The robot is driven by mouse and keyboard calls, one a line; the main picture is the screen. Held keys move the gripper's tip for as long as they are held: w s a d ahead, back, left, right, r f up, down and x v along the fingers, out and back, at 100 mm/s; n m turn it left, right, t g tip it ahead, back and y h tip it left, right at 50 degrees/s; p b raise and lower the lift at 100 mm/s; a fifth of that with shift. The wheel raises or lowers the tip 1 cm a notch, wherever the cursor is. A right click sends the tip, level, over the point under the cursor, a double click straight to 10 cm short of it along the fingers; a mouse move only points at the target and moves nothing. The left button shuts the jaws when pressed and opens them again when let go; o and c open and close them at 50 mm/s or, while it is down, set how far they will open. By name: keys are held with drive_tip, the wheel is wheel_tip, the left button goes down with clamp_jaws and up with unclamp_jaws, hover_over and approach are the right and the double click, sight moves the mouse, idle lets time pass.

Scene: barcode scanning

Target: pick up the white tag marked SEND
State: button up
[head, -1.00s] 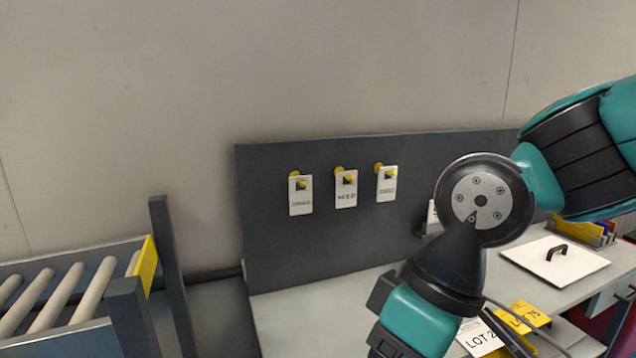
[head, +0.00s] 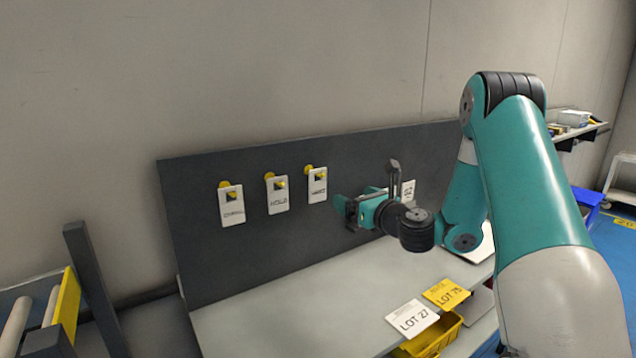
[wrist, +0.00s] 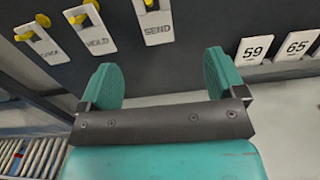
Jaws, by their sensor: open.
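The white SEND tag (wrist: 157,32) hangs from a yellow peg on the dark panel (head: 230,265), upper middle of the wrist view. In the head view it is the rightmost of three hanging tags, and this SEND tag (head: 317,191) has blurred lettering. My gripper (wrist: 163,78) is open and empty, its two teal fingers spread apart below the tag in the wrist view. In the head view my gripper (head: 345,209) is right of the SEND tag and slightly lower, apart from it.
The HOLD tag (head: 278,197) and another white tag (head: 231,208) hang to the left. Number cards 59 (wrist: 254,50) and 65 (wrist: 296,46) stand to the right. LOT 27 (head: 412,319) and LOT 75 (head: 447,293) cards sit by a yellow bin (head: 432,342). The bench's left part is clear.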

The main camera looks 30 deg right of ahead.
drive_tip(key=p, duration=0.4)
approach(319, 183)
drive_tip(key=w, duration=0.4)
drive_tip(key=w+p, duration=0.1)
drive_tip(key=w, duration=0.1)
drive_tip(key=w+p, duration=0.1)
drive_tip(key=w, duration=0.1)
drive_tip(key=w+p, duration=0.1)
drive_tip(key=w, duration=0.1)
drive_tip(key=shift+w+a+r+p, duration=0.1)
drive_tip(key=shift+w+a+p, duration=0.15)
drive_tip(key=shift+p, duration=0.1)
drive_tip(key=shift+c, duration=0.4)
drive_tip(key=c, duration=0.9)
